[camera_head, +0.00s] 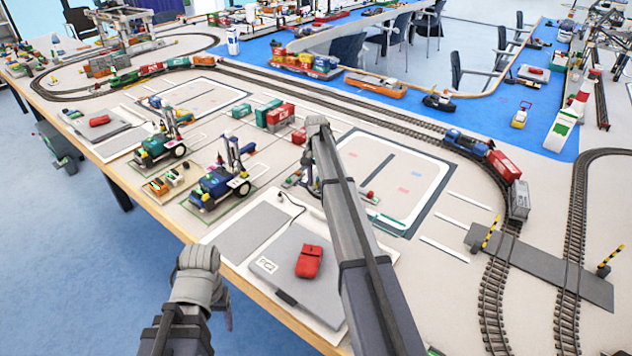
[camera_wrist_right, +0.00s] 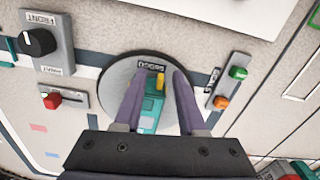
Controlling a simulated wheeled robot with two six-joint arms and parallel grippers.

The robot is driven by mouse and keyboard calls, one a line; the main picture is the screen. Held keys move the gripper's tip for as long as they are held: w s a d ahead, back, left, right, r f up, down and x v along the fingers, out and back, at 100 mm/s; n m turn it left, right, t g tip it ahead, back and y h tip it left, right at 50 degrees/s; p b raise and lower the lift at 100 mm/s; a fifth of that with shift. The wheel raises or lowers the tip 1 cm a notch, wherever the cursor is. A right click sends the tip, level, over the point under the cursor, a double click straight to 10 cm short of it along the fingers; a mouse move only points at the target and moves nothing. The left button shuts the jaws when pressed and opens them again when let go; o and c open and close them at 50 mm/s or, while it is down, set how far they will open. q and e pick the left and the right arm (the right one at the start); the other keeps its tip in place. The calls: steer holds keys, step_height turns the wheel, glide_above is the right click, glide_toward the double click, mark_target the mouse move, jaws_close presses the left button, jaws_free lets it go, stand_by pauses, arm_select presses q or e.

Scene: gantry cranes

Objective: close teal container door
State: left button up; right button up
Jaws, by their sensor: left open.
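In the right wrist view, a small teal container (camera_wrist_right: 149,118) with a yellow piece (camera_wrist_right: 160,82) at its far end lies on a round grey disc (camera_wrist_right: 115,80), which carries an upside-down label. My right gripper (camera_wrist_right: 158,82) is open above the disc. The container shows between its fingers, with a gap on the right side. Whether the left finger touches it I cannot tell. In the head view, my right arm hides most of the disc area. My left gripper (camera_head: 222,300) hangs off the table's near edge, apart from everything; its jaws are hardly visible.
A black knob panel (camera_wrist_right: 38,42), a red-switch panel (camera_wrist_right: 55,98) and a green-and-orange button panel (camera_wrist_right: 230,82) surround the disc. In the head view, a red pouch-like object (camera_head: 309,261) lies on a grey pad. A blue vehicle (camera_head: 220,183) stands left of my right arm.

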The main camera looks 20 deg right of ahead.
step_height(320, 180, up, 8)
steer(key=p, duration=0.8)
steer(key=shift+f, duration=0.15)
